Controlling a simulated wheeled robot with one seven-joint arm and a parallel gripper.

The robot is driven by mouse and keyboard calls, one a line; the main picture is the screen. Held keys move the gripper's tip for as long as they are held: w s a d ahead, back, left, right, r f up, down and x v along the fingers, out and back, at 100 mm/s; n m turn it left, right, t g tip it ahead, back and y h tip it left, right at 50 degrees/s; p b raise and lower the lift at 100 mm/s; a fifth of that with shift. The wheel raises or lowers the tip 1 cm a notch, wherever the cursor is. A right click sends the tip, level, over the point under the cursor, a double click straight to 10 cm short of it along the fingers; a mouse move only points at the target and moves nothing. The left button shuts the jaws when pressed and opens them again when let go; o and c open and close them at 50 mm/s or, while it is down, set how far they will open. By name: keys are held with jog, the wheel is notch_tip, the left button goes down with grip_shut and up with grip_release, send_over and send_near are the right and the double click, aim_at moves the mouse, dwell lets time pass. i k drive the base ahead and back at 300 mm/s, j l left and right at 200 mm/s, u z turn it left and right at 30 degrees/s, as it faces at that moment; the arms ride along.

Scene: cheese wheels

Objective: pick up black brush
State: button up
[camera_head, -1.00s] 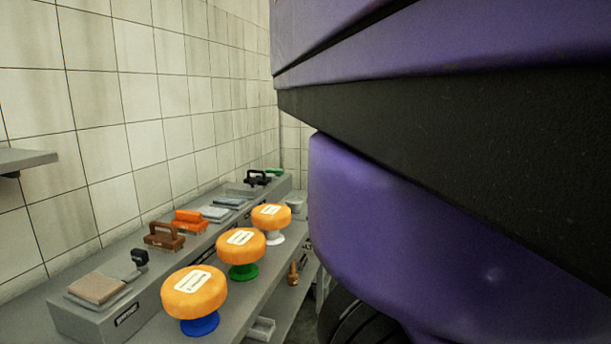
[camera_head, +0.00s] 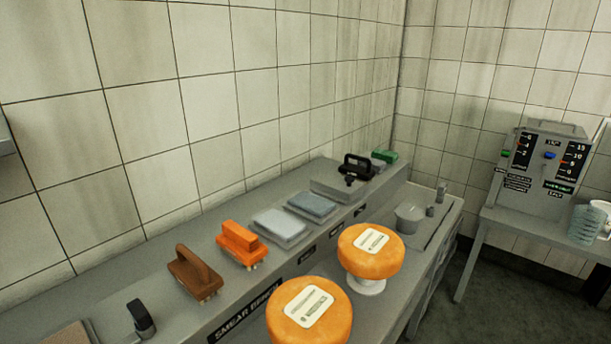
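The black brush (camera_head: 356,166), with a loop-like handle, is at the far end of the raised grey shelf (camera_head: 225,312) along the tiled wall.
An orange brush (camera_head: 240,245), a brown brush (camera_head: 194,272) and a black-handled item (camera_head: 141,320) line the shelf. Cheese wheels (camera_head: 370,250) on stands are in front. A side table (camera_head: 520,222) bears a control box (camera_head: 543,168). Floor (camera_head: 500,290) shows at right.

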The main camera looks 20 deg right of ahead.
aim_at(365, 174)
jog(key=z, duration=0.4)
jog(key=u, duration=2.2)
jog(key=z, duration=2.2)
jog(key=l+u, duration=0.1)
jog(key=u, duration=0.4)
jog(key=i+l+u, duration=0.1)
jog(key=u, duration=0.35)
jog(key=l+u, duration=0.45)
jog(key=l, duration=0.65)
jog(key=l+u, duration=0.5)
jog(key=l, duration=0.6)
